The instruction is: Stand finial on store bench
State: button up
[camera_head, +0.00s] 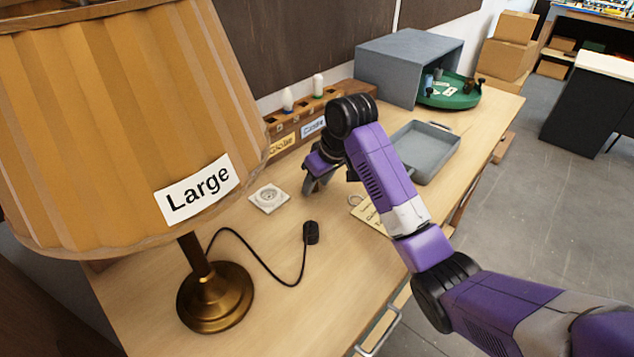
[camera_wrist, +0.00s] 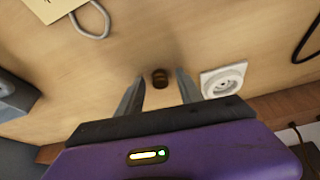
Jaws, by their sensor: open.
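In the wrist view, a small dark bronze piece (camera_wrist: 160,78), which looks like the finial, is on the pale wooden bench (camera_wrist: 120,50). It appears upright. My gripper (camera_wrist: 159,84) is open, with one finger on each side of the piece and a visible gap on both sides. I cannot tell how far above the bench the fingertips are. In the head view, my gripper (camera_head: 328,187) is low over the bench (camera_head: 240,218), between the white socket plate and the grey tray; the finial cannot be made out there.
The socket plate (camera_head: 268,198) lies close to my gripper. The large lamp's shade (camera_head: 110,120) and brass base (camera_head: 215,298) fill the left. A grey tray (camera_head: 422,153), a paper tag (camera_head: 368,215) and a labelled wooden rack (camera_head: 300,130) surround the arm.

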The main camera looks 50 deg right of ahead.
jog(key=p+v, duration=0.4)
jog(key=v, duration=0.8)
jog(key=shift+p, duration=0.4)
jog(key=shift+w+r, duration=0.1)
